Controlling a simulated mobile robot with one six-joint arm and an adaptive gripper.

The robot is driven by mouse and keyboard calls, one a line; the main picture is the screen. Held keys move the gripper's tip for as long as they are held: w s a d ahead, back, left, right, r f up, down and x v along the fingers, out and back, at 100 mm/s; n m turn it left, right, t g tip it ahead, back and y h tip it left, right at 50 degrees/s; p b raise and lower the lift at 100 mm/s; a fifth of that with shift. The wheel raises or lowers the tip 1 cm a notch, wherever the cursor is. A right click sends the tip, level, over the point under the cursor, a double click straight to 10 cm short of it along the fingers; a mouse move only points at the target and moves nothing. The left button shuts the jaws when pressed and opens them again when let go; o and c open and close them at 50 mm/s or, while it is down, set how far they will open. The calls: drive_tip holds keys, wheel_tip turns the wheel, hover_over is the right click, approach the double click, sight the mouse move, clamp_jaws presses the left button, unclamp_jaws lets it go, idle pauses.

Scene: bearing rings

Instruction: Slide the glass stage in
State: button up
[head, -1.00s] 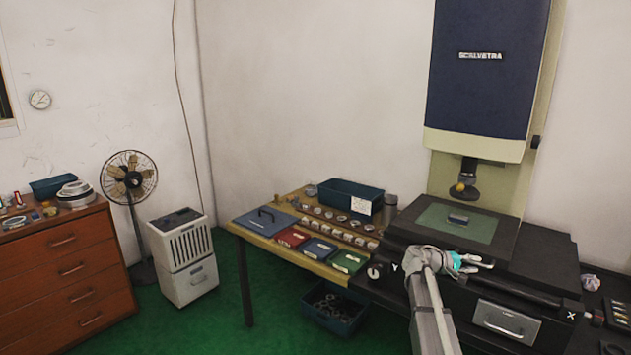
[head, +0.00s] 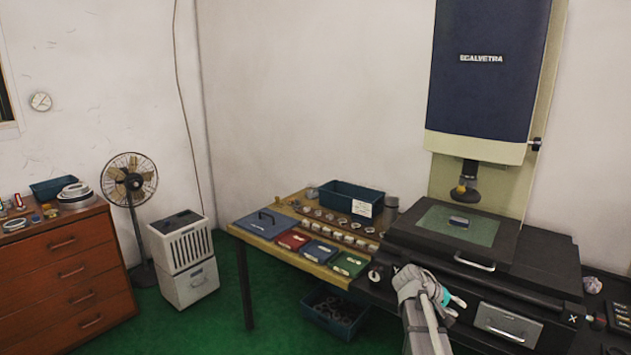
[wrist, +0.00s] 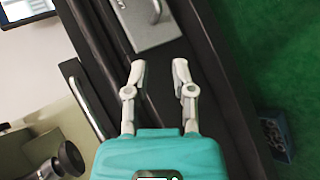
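The glass stage (head: 432,218), a green glass pane in a wide black frame, lies on the measuring machine under its head. A small grey block sits on the glass. A silver bar handle (head: 475,263) is on the stage's front edge; a silver bar at the left of the wrist view (wrist: 88,98) looks like the same handle. My gripper (head: 457,304) is in front of and below the stage, apart from the handle. In the wrist view its two pale fingers (wrist: 160,70) are spread with nothing between them.
The machine's blue head and dark probe (head: 466,190) hang above the glass. A grey front panel with a handle (head: 507,322) is right of my gripper. At left, a wooden table (head: 290,248) carries cases, rings and a blue bin (head: 345,197).

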drive_tip(key=s+a+f+y, duration=0.35)
drive_tip(key=s+a, duration=0.25)
drive_tip(key=a, duration=0.2)
drive_tip(key=s+a+f+m+g+y, duration=0.1)
drive_tip(key=s+a+f+y, duration=0.1)
drive_tip(key=s+a+y, duration=0.4)
drive_tip(key=s+a+f+y, duration=0.2)
drive_tip(key=s+a, duration=0.3)
drive_tip(key=a, duration=0.4)
wheel_tip(320, 180, up, 13)
drive_tip(key=p, duration=1.3)
drive_tip(key=shift+f, duration=0.15)
